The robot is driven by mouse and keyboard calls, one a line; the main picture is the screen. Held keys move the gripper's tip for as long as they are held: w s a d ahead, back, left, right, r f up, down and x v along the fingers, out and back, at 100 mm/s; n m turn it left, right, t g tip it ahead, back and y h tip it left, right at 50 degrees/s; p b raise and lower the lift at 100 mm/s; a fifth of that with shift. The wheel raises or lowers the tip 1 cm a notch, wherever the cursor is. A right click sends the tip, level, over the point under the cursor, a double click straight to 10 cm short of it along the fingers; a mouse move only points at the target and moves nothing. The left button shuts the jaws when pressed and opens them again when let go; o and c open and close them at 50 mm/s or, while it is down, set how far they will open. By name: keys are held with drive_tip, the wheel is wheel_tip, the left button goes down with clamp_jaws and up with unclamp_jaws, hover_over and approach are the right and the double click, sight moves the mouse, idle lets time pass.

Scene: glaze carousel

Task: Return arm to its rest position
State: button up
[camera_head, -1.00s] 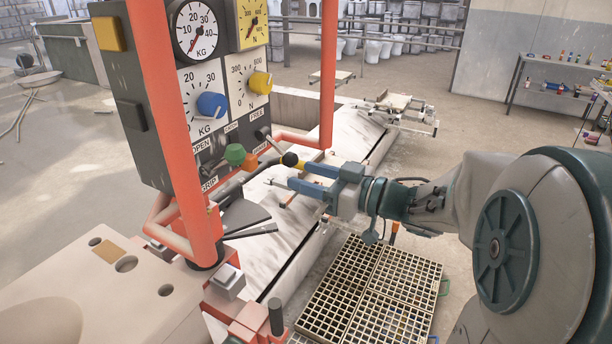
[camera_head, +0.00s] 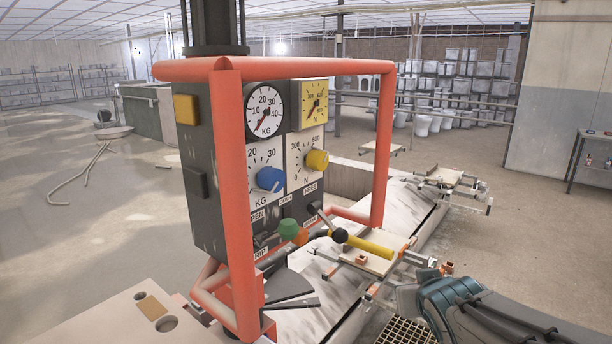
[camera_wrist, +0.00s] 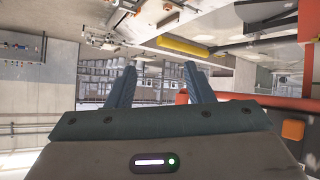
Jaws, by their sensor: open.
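My gripper (camera_wrist: 158,78) shows in the wrist view with its two blue-grey fingers apart and nothing between them. That view looks upside down. The control panel (camera_head: 208,145) with dials and knobs stands inside an orange tube frame (camera_head: 238,190). Below the panel, a yellow handle (camera_head: 370,246) with a black ball (camera_head: 339,235) is apart from my arm. The yellow handle also shows in the wrist view (camera_wrist: 182,46).
A grated plastic crate (camera_head: 405,332) is partly hidden below my arm. A long pale beam (camera_head: 425,205) with small clamp carriages runs behind the panel. Toilets and racks (camera_head: 440,90) fill the back. Floor at the left is mostly clear, with a hose (camera_head: 80,172).

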drive_tip(key=s+a+f+g+y, duration=0.1)
drive_tip(key=s+a+f+g, duration=0.2)
drive_tip(key=s, duration=0.5)
drive_tip(key=s+a+f+g, duration=0.3)
drive_tip(key=s+g, duration=0.1)
drive_tip(key=s, duration=0.3)
drive_tip(key=shift+s+f+g+y, duration=0.25)
drive_tip(key=shift+s+g+y, duration=0.15)
drive_tip(key=shift+a, duration=0.1)
drive_tip(key=shift+c, duration=1.2)
drive_tip(key=shift+a, duration=0.1)
